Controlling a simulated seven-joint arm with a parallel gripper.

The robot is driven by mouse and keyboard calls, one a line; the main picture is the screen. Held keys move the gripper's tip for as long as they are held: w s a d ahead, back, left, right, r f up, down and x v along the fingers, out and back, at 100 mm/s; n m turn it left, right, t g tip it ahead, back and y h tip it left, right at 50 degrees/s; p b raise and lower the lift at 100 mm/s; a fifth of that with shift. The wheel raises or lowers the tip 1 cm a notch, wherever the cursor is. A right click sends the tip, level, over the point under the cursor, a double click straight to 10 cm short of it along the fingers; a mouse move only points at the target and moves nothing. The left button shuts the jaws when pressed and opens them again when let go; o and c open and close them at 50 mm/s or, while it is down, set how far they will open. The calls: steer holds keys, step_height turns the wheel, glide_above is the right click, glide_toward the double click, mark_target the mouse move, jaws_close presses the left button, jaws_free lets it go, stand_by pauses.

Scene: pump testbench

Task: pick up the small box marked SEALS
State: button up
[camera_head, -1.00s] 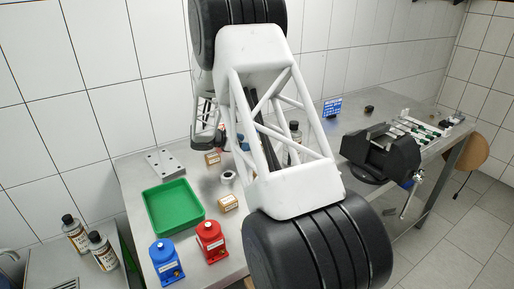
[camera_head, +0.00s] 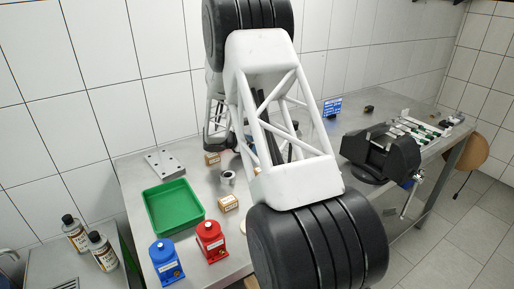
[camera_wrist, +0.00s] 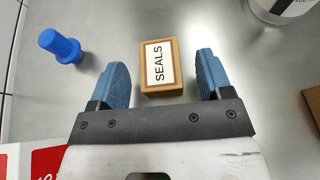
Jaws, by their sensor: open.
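The small box marked SEALS (camera_wrist: 160,66) is brown with a white label and shows in the wrist view, ahead of and between my fingertips. My gripper (camera_wrist: 163,72) is open, with one blue finger on each side of the box and a visible gap on both sides. I cannot tell its height above the box. In the head view two small brown boxes stand on the bench, one at the back (camera_head: 212,158) and one nearer (camera_head: 228,203); their labels are too small to read. My arm hides part of the bench there.
A blue plug-like part (camera_wrist: 62,46) stands left of my gripper in the wrist view. The metal bench (camera_head: 140,180) also bears a green tray (camera_head: 151,232), a blue bottle-like unit (camera_head: 166,262), a red one (camera_head: 211,241) and a black vise (camera_head: 381,153).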

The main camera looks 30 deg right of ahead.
steer(key=c, duration=1)
steer(key=shift+r, duration=0.1)
steer(key=shift+r, duration=4.95)
